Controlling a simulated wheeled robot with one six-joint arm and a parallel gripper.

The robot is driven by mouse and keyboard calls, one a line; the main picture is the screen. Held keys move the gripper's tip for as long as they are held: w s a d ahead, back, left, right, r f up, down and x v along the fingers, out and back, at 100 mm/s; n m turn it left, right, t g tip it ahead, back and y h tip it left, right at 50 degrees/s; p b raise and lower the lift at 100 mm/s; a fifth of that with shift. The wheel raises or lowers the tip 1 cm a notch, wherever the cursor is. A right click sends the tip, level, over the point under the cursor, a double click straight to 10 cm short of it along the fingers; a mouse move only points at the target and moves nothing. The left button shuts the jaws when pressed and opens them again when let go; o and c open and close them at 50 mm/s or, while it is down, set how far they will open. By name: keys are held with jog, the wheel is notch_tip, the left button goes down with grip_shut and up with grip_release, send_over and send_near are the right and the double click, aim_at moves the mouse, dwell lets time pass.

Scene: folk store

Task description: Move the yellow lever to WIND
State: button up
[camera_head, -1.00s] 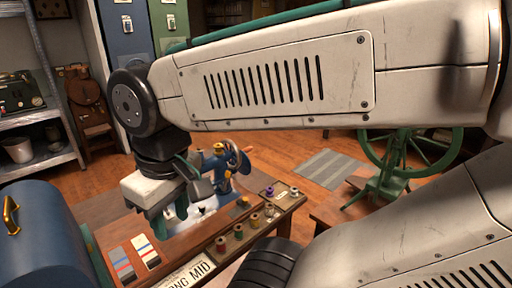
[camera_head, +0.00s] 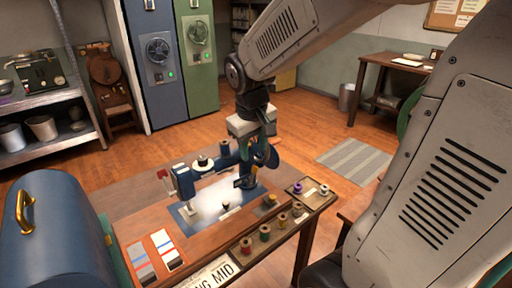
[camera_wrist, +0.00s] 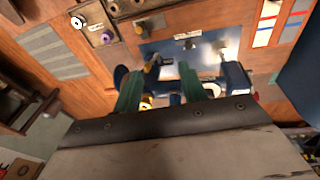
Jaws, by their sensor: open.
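A blue sewing machine (camera_head: 185,182) stands on the wooden table with a bright metal plate (camera_head: 215,203) beneath it. My gripper (camera_head: 258,158) hangs over the machine's right end, its green fingers pointing down. In the wrist view the two green fingers (camera_wrist: 160,82) are apart, with blue machine parts between and beyond them. A small yellow part (camera_wrist: 147,102), possibly the lever, shows near the left finger, partly hidden. I cannot tell whether a finger touches it. In the head view my gripper hides that spot. I cannot read a WIND mark.
A tray of thread spools (camera_head: 265,234) lies along the table's front right. A blue rounded case (camera_head: 48,235) stands at the left, beside striped cards (camera_head: 155,255). Open floor lies beyond the table.

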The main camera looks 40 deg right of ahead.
send_near(256, 168)
jog(key=shift+h, duration=0.3)
jog(key=shift+a+x, duration=0.1)
jog(key=shift+x, duration=2.05)
jog(key=shift+a+x, duration=0.15)
jog(key=shift+x, duration=2)
jog(key=a, duration=0.5)
jog(key=shift+s+a+f, duration=0.15)
jog(key=shift+a+f, duration=0.05)
jog(key=shift+f, duration=0.05)
jog(key=shift+d, duration=0.15)
jog(key=shift+d+r, duration=0.2)
jog(key=shift+d, duration=0.1)
